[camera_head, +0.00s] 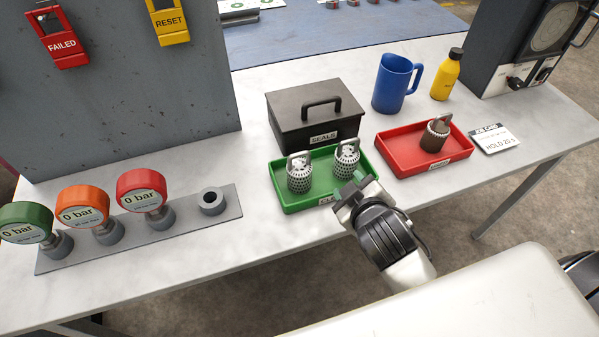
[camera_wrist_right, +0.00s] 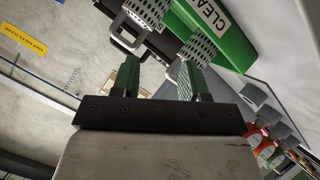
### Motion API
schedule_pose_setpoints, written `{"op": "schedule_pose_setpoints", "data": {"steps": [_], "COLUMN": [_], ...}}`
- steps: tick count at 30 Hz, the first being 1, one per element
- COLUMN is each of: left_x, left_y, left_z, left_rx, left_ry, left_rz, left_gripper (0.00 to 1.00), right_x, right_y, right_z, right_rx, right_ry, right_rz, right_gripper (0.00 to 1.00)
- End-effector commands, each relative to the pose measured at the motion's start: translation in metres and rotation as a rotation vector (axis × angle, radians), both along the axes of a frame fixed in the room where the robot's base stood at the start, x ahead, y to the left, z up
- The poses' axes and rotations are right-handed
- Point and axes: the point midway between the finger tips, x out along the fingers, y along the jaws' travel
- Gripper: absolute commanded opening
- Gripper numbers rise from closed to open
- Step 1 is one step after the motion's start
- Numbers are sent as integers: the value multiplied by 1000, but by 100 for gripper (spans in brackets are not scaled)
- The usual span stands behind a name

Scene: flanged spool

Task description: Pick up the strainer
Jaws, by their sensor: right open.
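Two pale perforated strainers with looped handles stand in the green tray (camera_head: 290,206): a left strainer (camera_head: 299,180) and a right strainer (camera_head: 345,163). A third, dark brown strainer (camera_head: 434,140) stands in the red tray (camera_head: 399,166). My right gripper (camera_head: 356,184) is at the green tray's right front edge, close to the right strainer. In the right wrist view the right gripper (camera_wrist_right: 157,75) is open with nothing between its green fingers. Strainers (camera_wrist_right: 197,48) show just beyond the fingertips there; contact cannot be told. My left gripper is not in view.
A black lidded SEALS box (camera_head: 290,119) stands behind the green tray. A blue mug (camera_head: 391,84) and yellow bottle (camera_head: 447,76) stand behind the red tray. Several gauges (camera_head: 142,190) sit on a grey plate at left. The bench front between plate and tray is clear.

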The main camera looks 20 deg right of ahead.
Motion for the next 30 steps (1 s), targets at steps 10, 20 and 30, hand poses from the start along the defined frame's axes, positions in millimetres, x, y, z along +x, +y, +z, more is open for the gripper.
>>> {"op": "schedule_pose_setpoints", "data": {"steps": [10,20,30], "left_x": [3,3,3], "left_y": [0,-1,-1], "left_z": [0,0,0], "left_rx": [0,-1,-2], "left_ry": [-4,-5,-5], "left_rz": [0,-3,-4], "left_gripper": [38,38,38], "right_x": [73,53,84], "right_y": [58,156,90], "right_z": [153,183,104], "right_rx": [-662,-1646,1846], "right_ry": [-834,-1577,1203], "right_rz": [384,1017,-1539], "right_gripper": [44,44,44]}}
